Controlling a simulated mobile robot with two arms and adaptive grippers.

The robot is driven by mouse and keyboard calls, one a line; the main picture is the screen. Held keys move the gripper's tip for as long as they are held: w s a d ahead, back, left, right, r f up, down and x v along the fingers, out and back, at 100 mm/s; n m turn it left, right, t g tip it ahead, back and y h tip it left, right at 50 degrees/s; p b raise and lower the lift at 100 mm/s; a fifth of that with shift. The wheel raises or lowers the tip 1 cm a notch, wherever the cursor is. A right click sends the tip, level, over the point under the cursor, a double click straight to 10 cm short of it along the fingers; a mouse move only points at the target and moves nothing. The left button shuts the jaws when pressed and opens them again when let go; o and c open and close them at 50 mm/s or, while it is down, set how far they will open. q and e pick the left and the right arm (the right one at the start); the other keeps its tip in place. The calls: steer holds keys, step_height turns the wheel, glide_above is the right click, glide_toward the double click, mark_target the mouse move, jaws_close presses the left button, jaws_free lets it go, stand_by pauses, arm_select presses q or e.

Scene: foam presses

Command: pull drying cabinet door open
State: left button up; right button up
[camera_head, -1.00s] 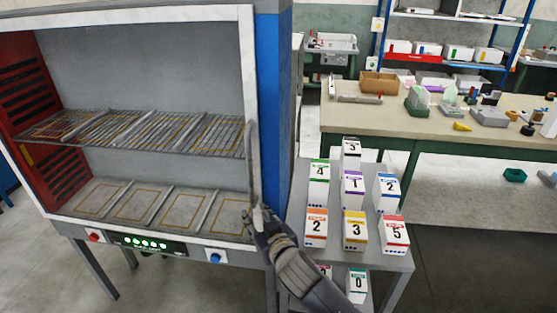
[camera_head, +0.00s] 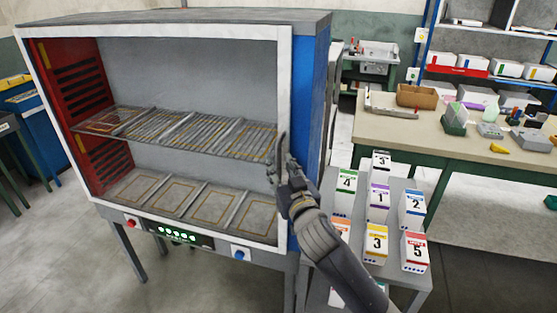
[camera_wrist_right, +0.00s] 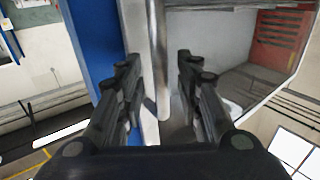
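The drying cabinet (camera_head: 180,21) stands at the left in the head view, with a white front frame, blue side and red inner wall. Its racks show through the front; I cannot tell whether a clear pane covers it. The grey upright bar handle (camera_head: 283,147) is at the front's right edge. My right gripper (camera_head: 283,172) is at the handle's lower part. In the right wrist view, the handle (camera_wrist_right: 157,35) runs between the two fingers of my right gripper (camera_wrist_right: 159,62), which are open with a gap on each side. My left gripper is not in view.
A grey cart (camera_head: 397,272) with several numbered boxes stands right of the cabinet, close to my right arm. A workbench (camera_head: 390,124) with tools and parts is behind it. Shelves are at the back right. The floor in front of the cabinet at left is clear.

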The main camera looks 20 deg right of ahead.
steer(key=shift+w, duration=1.3)
jaws_close()
steer(key=shift+s+a+f, duration=0.1)
